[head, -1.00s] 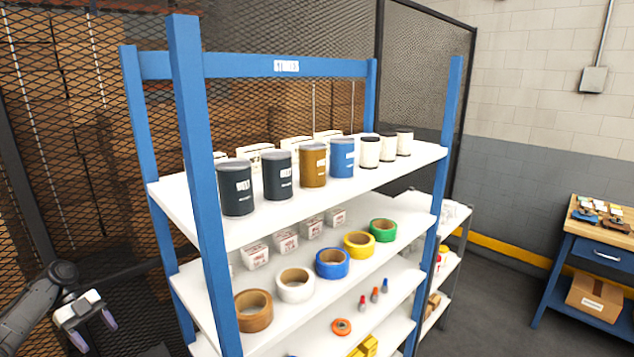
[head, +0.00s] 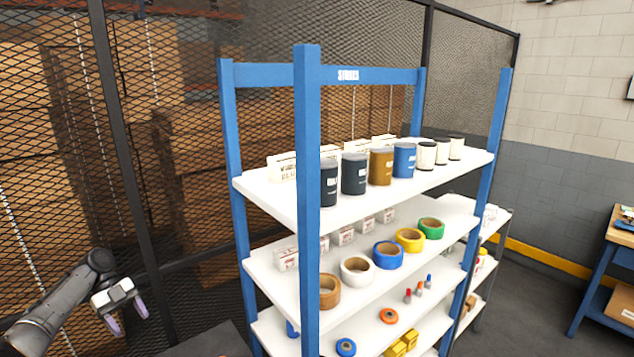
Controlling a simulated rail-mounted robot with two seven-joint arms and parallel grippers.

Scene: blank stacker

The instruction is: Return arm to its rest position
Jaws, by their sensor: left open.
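My left arm comes in at the lower left of the head view. Its gripper (head: 127,318) is open, with nothing between its fingers. It hangs in front of the mesh fence, to the left of the blue shelf rack (head: 307,200) and apart from it. My right gripper does not show.
The rack's top shelf (head: 262,199) holds cans and white boxes. Rolls of tape stand on the shelf below, such as a blue roll (head: 388,255). A mesh fence (head: 180,150) runs behind. A blue workbench (head: 595,270) is at the right, with clear floor (head: 530,300) between.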

